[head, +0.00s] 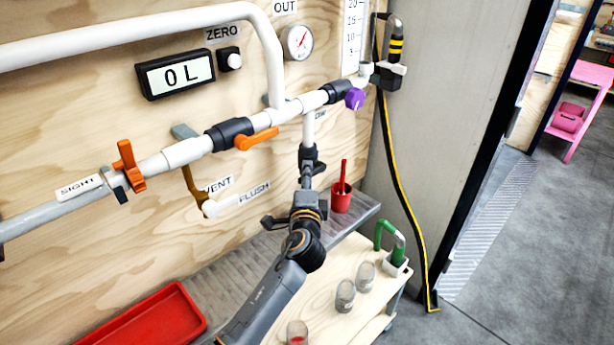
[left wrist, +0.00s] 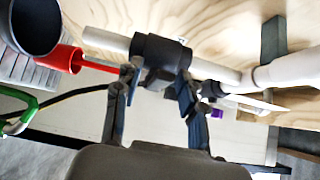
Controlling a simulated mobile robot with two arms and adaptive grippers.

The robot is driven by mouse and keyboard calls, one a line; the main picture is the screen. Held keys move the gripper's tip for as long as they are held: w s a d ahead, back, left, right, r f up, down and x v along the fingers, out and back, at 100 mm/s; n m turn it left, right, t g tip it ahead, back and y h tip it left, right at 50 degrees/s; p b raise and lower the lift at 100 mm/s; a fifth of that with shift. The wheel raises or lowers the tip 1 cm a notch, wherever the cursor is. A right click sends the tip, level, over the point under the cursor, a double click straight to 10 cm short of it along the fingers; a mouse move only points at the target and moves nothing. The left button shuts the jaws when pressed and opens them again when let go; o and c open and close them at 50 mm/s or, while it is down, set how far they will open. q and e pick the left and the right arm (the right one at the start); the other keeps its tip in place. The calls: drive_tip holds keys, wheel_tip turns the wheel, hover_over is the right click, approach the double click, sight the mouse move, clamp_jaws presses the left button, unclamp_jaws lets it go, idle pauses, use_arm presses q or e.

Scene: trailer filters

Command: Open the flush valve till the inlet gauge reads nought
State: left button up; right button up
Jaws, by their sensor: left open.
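A black valve body (head: 308,157) sits on the white pipe that drops from the main line, near the FLUSH label (head: 254,193); I take it for the flush valve. In the left wrist view the black valve body (left wrist: 160,62) is at the far end of my fingers. My left gripper (head: 307,182) is open just below it, and its fingers (left wrist: 158,95) show one on each side. I cannot tell whether they touch it. The valve's handle is not clearly seen. The one dial in view (head: 297,42) is under the OUT label; no inlet gauge shows.
Orange handles (head: 257,139) and a purple knob (head: 355,99) are on the main pipe above. A red cup (head: 341,197) stands right of my gripper. Glass jars (head: 345,295) stand on the wooden cart below, and a red tray (head: 150,322) lies at lower left. The counter reads 0 L.

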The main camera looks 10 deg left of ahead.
use_arm(q)
drive_tip(key=shift+w+a, duration=0.1)
drive_tip(key=shift+w, duration=0.2)
clamp_jaws()
